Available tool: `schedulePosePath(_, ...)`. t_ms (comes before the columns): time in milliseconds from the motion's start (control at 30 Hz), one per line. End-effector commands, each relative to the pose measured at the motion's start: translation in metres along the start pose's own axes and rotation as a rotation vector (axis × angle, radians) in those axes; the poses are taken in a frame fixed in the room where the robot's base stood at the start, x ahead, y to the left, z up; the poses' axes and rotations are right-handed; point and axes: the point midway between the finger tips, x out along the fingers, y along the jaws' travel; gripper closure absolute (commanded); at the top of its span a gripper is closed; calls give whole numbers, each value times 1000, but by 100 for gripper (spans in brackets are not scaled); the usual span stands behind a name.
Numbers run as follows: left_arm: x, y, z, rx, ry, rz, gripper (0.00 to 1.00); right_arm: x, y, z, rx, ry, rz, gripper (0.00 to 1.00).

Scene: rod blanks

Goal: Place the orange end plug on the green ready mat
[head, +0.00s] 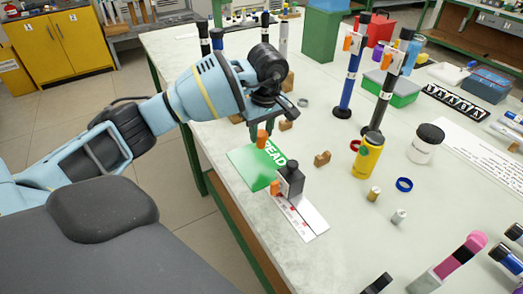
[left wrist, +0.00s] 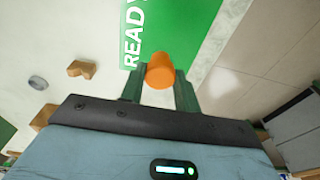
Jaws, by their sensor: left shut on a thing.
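The orange end plug (head: 262,139) is held between the fingertips of my left gripper (head: 263,130), over the far part of the green ready mat (head: 246,168). In the left wrist view the plug (left wrist: 160,71) sits between the two dark green fingers of the gripper (left wrist: 159,82), with the mat (left wrist: 195,25) and its white lettering behind it. The gripper is shut on the plug. I cannot tell the exact gap between plug and mat. My right gripper does not show.
A black bottle (head: 290,182) and a white card (head: 308,216) are at the mat's near right side, with another orange piece (head: 275,187) beside the bottle. The table edge runs along the mat's left.

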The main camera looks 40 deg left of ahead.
Motion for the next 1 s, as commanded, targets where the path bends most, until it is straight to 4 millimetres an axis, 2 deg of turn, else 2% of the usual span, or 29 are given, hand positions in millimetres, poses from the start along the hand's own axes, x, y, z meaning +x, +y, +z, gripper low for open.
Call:
schedulePosePath(133,18,0,2,0,-1,0,90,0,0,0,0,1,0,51)
schedulePosePath(433,27,0,3,0,0,0,90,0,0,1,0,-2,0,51)
schedulePosePath(700,58,0,7,1,0,1,90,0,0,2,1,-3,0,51)
schedulePosePath(1000,60,0,7,1,1,1,90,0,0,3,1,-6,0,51)
